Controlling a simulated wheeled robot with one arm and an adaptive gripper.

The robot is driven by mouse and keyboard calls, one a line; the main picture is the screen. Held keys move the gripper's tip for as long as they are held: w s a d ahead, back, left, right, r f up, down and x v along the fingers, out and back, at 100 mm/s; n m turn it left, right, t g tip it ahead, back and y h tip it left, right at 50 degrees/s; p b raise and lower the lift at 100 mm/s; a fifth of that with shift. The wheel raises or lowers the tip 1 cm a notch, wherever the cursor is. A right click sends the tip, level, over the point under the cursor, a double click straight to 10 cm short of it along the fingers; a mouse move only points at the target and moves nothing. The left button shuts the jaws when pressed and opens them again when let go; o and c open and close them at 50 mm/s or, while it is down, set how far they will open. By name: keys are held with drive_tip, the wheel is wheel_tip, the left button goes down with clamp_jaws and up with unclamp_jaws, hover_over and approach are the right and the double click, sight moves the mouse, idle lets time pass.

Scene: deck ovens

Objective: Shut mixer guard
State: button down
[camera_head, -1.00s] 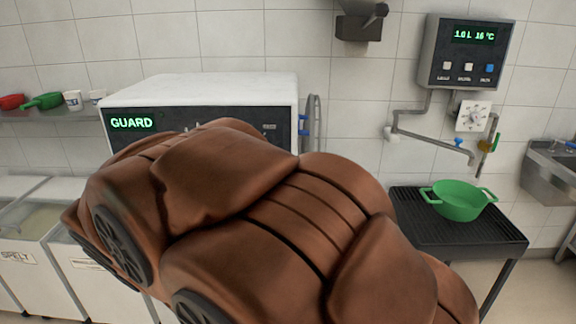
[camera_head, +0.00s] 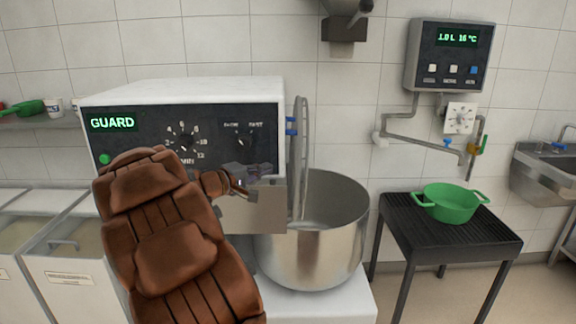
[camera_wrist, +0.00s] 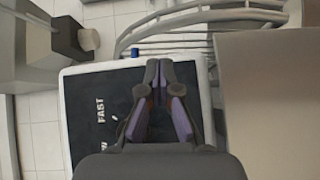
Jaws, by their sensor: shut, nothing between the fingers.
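The mixer (camera_head: 180,90) is a white-topped machine with a dark panel whose lit display reads GUARD. Its wire guard (camera_head: 301,150) stands upright, raised at the right side of the head, with blue fittings beside it. The steel bowl (camera_head: 312,255) below is uncovered. My gripper (camera_head: 264,172) is in front of the panel's right part, left of the guard and apart from it in the head view. In the wrist view my gripper (camera_wrist: 157,66) is shut and empty, with the guard's curved bars (camera_wrist: 205,22) beyond the fingertips.
A black slatted stand (camera_head: 440,235) with a green pot (camera_head: 450,203) is right of the bowl. A water meter (camera_head: 450,55) with pipes hangs above it. White bins (camera_head: 75,270) stand at the left. A steel sink (camera_head: 548,178) is at far right.

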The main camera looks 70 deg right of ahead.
drive_tip(key=p+x, duration=0.2)
drive_tip(key=x, duration=0.8)
drive_tip(key=shift+w+d+r, duration=0.2)
drive_tip(key=shift+d, duration=0.2)
